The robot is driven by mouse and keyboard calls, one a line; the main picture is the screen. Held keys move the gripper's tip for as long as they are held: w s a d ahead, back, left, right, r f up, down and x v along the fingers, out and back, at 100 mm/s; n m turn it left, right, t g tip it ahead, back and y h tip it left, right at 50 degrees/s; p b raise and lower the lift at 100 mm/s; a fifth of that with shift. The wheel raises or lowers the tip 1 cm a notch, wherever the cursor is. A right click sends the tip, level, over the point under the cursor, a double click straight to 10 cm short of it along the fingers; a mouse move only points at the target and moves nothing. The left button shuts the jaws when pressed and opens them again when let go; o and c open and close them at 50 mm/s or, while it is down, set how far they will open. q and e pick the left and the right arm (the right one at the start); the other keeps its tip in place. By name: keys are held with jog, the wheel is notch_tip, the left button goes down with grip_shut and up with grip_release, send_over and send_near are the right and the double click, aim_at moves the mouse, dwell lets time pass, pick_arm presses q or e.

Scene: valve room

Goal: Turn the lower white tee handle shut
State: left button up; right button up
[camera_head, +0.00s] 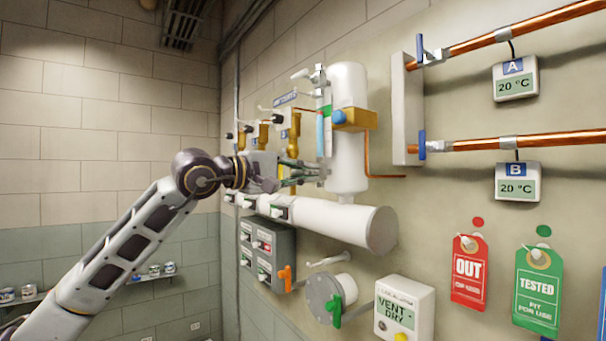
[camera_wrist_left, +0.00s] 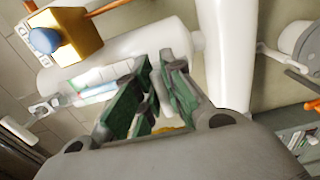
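The sight glass (camera_head: 320,130) stands in front of a white vertical cylinder (camera_head: 347,90). A white tee handle (camera_head: 300,74) sits at its upper end. My left gripper (camera_head: 312,172), with green fingers, is at the lower end, where the lower tee handle is mostly hidden. In the left wrist view the two fingers (camera_wrist_left: 157,75) have a narrow gap between their tips. Something pale shows there, but I cannot tell handle from the white cylinder behind, nor whether the fingers grip it. My right gripper is not in view.
A brass block with a blue knob (camera_head: 339,117) juts out just above the gripper. A thick white horizontal pipe (camera_head: 340,220) runs close below. Brass valves (camera_head: 264,135) stand on the left, and a grey switch box (camera_head: 267,250) hangs lower.

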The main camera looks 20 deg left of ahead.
pick_arm(q)
jog(key=o, duration=0.4)
jog(key=shift+v, duration=1.1)
jog(key=v, duration=0.9)
jog(key=shift+s+a, duration=0.2)
jog(key=shift+s, duration=0.1)
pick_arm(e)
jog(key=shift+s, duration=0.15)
